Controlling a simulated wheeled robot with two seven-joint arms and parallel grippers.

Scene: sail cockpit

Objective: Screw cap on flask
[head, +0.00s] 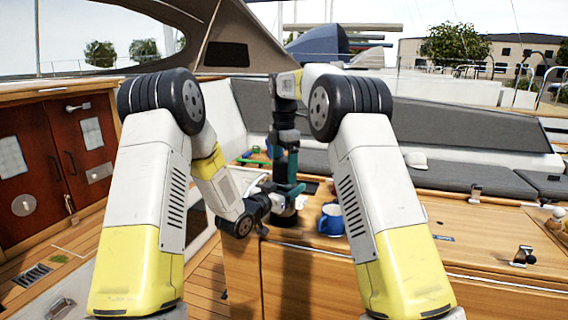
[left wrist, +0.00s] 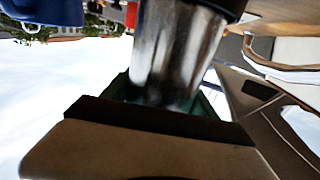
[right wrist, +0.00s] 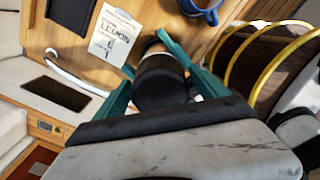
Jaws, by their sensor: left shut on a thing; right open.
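A silver metal flask (left wrist: 180,45) fills the middle of the left wrist view, with a dark band at its upper end there. My left gripper (left wrist: 163,95) is shut on it, green fingers on both sides. In the head view the flask is mostly hidden by my arms; a dark round base (head: 285,219) shows on the wooden table. In the right wrist view a black cap (right wrist: 160,80) lies between the teal fingers of my right gripper (right wrist: 147,52), which is open around it. Whether the cap sits fully on the flask cannot be told.
A blue mug (head: 331,220) stands just right of the flask on the wooden table (head: 480,235). A white card with writing (right wrist: 112,38) lies near the flask. A green item (head: 255,160) lies behind to the left. The table's right side is mostly clear.

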